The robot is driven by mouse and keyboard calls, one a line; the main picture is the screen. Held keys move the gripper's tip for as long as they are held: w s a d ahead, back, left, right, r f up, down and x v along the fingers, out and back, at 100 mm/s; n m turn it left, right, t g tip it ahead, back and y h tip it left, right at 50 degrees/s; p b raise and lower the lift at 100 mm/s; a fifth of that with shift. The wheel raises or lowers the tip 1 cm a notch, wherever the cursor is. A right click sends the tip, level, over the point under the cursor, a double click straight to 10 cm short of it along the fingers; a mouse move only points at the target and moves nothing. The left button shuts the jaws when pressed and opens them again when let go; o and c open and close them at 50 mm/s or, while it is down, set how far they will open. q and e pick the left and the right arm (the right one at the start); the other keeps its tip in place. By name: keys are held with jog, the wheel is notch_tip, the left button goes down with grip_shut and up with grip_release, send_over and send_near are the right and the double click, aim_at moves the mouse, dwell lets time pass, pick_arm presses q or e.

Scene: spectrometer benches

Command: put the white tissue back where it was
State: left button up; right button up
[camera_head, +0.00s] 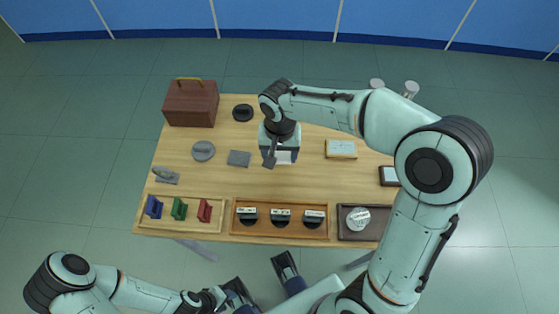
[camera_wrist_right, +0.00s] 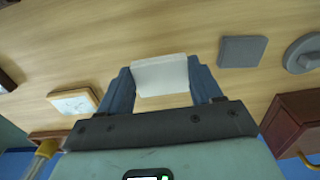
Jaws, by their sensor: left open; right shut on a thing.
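The white tissue (camera_head: 285,156) is between the fingers of my right gripper (camera_head: 281,157), over the middle of the table. In the right wrist view the tissue (camera_wrist_right: 160,75) spans the gap between the two blue fingers of the right gripper (camera_wrist_right: 160,92), which is shut on it. I cannot tell whether the tissue touches the tabletop. My left gripper (camera_head: 262,279) is open and empty, in front of the table's near edge.
A grey square pad (camera_head: 239,158) lies left of the tissue and a pale-topped wooden box (camera_head: 341,148) right of it. A brown case (camera_head: 191,103) stands at the back left. Trays with coloured pieces (camera_head: 180,227), black pieces (camera_head: 280,235) and a white round piece (camera_head: 364,236) line the front.

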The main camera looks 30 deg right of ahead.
aim_at(279, 157)
jog(key=shift+f+b, duration=0.35)
jog(key=shift+f, duration=1.75)
jog(key=shift+f, duration=0.1)
jog(key=o, duration=0.9)
jog(key=shift+o, duration=0.2)
notch_tip(279, 157, up, 12)
jog(key=shift+r+p, duration=0.15)
jog(key=shift+p, duration=1)
